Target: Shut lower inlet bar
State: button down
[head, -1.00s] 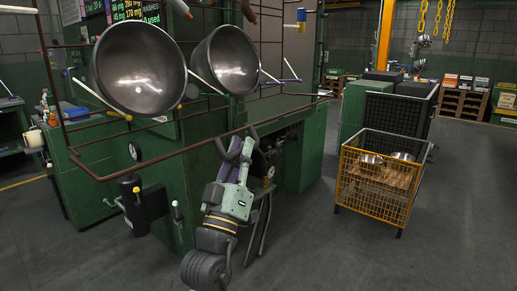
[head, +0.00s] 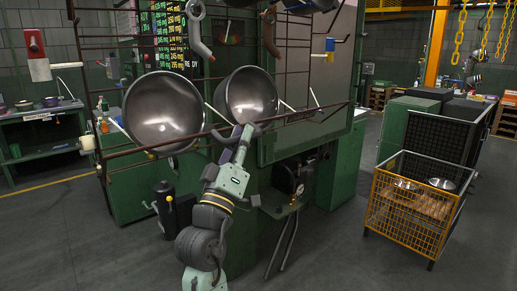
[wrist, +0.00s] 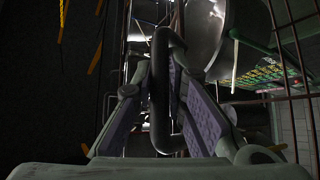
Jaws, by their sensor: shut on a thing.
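My gripper (head: 243,135) is at the front of a rust-brown rod rack, between and just below two hanging steel bowls. In the wrist view its purple-padded fingers (wrist: 178,75) are shut on a thick grey curved bar (wrist: 160,95), bent into a loop. The left bowl (head: 163,112) and right bowl (head: 250,96) hang with their openings facing outward. The rack's lowest long rod (head: 300,121) runs beneath them, passing near my gripper. I cannot tell from the pictures which piece is the lower inlet bar. The held bar's ends are partly hidden by my fingers.
A green machine cabinet (head: 240,165) stands behind the rack. A yellow wire cage cart (head: 408,212) with bowls stands at right, beside a dark mesh cart (head: 440,130). The floor (head: 330,260) in front is clear.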

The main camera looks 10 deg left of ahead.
aim_at(218, 142)
jog(key=shift+w+a+r, duration=0.4)
jog(key=shift+a+r, duration=0.15)
jog(key=shift+r, duration=0.3)
jog(key=shift+w+a+r, duration=0.35)
jog(key=shift+a+r, duration=0.15)
jog(key=shift+r, duration=0.4)
jog(key=shift+w+a+r, duration=0.4)
jog(key=shift+a+r, duration=0.15)
jog(key=shift+r, duration=0.3)
jog(key=c, duration=1.6)
grip_release()
jog(key=shift+f, duration=0.1)
jog(key=v, duration=1.2)
